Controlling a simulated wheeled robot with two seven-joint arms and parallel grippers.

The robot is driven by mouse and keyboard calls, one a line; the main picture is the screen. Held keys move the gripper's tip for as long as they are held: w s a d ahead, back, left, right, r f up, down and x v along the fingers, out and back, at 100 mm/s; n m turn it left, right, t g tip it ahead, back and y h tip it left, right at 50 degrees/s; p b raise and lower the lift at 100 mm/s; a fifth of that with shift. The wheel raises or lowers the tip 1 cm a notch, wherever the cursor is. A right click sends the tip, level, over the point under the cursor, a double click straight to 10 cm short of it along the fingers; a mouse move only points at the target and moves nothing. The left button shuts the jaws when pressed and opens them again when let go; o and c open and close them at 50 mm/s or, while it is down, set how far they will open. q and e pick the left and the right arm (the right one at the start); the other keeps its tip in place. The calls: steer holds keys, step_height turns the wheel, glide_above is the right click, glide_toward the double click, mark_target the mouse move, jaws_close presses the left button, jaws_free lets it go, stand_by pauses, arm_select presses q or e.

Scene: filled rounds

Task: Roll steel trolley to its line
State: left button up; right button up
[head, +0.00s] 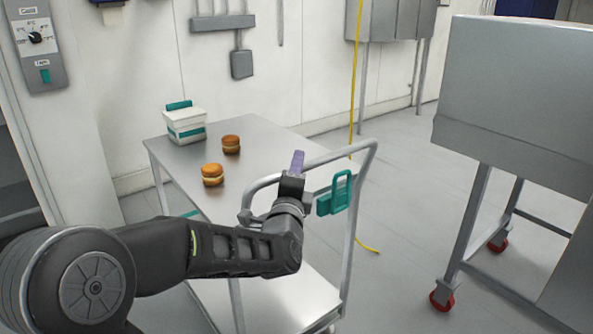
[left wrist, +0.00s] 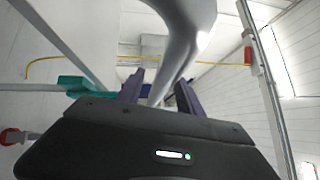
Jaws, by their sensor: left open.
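The steel trolley (head: 270,150) stands in the middle of the head view, with a flat top, a lower shelf and a raised tubular handle (head: 362,150) at its near right end. On its top are a white tub with a teal band (head: 187,128) and two filled rounds, one at the back (head: 231,144) and one nearer (head: 212,174). My left gripper (head: 297,163) is at the handle. In the left wrist view its open fingers (left wrist: 160,88) stand on either side of the grey handle tube (left wrist: 185,45). Whether they touch it I cannot tell. My right gripper is not in view.
A teal latch-like part (head: 336,194) hangs at the handle. A grey steel unit on red-wheeled legs (head: 520,110) stands at the right. Grey floor (head: 400,190) is clear between trolley and unit.

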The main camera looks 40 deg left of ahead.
arm_select(q)
steer(key=shift+c, duration=0.5)
jaws_close()
stand_by(0.9)
